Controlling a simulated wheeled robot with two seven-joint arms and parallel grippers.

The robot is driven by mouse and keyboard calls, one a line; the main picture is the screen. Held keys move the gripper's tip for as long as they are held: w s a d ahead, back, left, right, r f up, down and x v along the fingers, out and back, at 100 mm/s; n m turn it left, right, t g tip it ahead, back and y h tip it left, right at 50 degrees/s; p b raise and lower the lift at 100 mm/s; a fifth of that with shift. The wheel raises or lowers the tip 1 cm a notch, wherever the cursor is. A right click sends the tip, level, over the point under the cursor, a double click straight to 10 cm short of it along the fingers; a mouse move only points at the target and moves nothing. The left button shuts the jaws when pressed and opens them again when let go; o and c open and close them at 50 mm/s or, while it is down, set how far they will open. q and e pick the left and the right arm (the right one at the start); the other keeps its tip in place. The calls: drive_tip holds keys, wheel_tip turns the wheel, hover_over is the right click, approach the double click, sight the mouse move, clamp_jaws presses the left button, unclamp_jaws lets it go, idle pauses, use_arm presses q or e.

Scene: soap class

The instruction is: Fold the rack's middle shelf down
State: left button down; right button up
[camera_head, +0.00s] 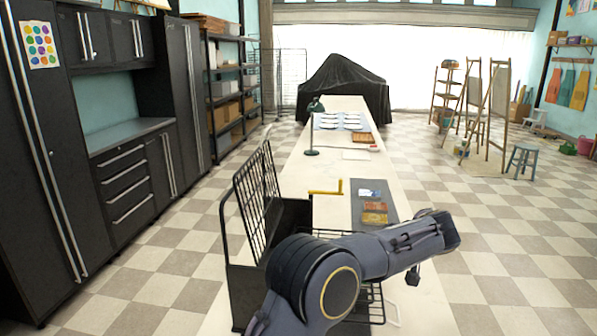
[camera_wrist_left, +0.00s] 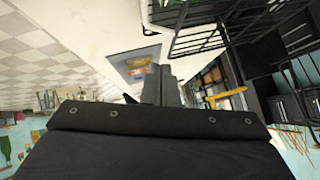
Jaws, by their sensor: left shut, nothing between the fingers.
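The black rack (camera_head: 296,215) stands on the near part of the long white table, partly behind my arm. Dark wire grid panels (camera_head: 250,195) stand upright at its left. Low wire grids show flat beside and below my arm, and wire shelving also shows in the left wrist view (camera_wrist_left: 215,28). I cannot tell which grid is the middle shelf. My left arm crosses in front of the rack toward the right. My left gripper (camera_wrist_left: 167,86) is shut and empty in the left wrist view, apart from the wire shelving. My right gripper is not in view.
A yellow crank-like handle (camera_head: 326,191) is beyond the rack. A grey mat (camera_head: 372,215) with soap-coloured blocks (camera_head: 374,212) lies on the table (camera_head: 335,160). A green lamp (camera_head: 315,105) stands farther back.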

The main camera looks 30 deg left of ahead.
use_arm(q)
wheel_tip(320, 180, down, 8)
drive_tip(key=d+m+y+b, duration=0.1)
drive_tip(key=y+b, duration=0.1)
drive_tip(key=b, duration=0.1)
drive_tip(key=shift+w+g, duration=0.15)
drive_tip(key=shift+g, duration=0.25)
